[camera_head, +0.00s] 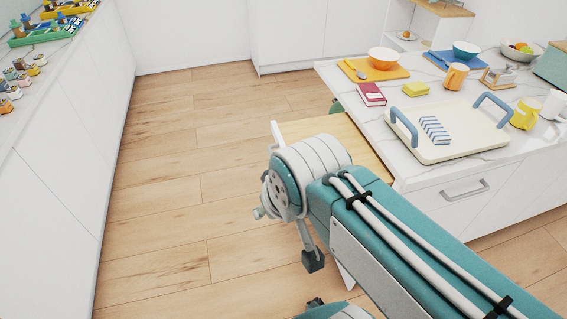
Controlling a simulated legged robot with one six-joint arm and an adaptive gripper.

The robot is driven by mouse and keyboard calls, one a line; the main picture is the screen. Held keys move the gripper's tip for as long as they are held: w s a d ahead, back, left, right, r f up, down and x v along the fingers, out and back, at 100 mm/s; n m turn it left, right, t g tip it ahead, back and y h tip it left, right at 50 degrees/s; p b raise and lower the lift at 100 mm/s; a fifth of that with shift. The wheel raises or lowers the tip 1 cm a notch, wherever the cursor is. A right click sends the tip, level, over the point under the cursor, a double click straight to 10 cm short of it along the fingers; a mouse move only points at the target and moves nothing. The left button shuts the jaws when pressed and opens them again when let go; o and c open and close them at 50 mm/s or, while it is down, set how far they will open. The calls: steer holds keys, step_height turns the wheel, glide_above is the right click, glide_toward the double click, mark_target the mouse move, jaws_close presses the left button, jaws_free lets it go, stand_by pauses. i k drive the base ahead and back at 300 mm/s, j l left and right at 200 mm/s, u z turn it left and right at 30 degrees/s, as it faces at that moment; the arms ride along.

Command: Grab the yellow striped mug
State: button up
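A yellow mug (525,113) stands on the white marble counter at the right, by the right end of a cream tray (470,143). Its side is small in view and I cannot make out stripes clearly. A white mug (553,105) stands just right of it, and an orange mug (456,76) stands farther back. My teal and grey arm reaches in from the lower right, in front of the counter and apart from the mugs. A grey rod with a dark block hangs below the arm's end; I cannot make out the gripper's fingers clearly.
The tray has raised blue handles and a striped cloth (434,130). A red book (371,94), yellow sponge (416,89), orange bowl (383,58) and blue bowl (465,51) stand behind. An open wooden drawer (325,128) juts from the counter. The floor at left is clear.

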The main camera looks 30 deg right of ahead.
mark_target(526, 112)
steer(key=z, duration=0.5)
steer(key=l+z, duration=0.15)
steer(key=z, duration=0.35)
steer(key=l+z, duration=0.1)
steer(key=z, duration=0.35)
steer(key=l+z, duration=0.1)
steer(key=z, duration=0.4)
steer(key=l+z, duration=0.1)
steer(key=z, duration=0.4)
steer(key=i+l, duration=0.35)
steer(key=i+l+u, duration=0.15)
steer(key=i+l, duration=0.5)
steer(key=l, duration=0.25)
steer(key=i+l+u, duration=0.15)
steer(key=i+l, duration=0.5)
steer(key=l, duration=0.25)
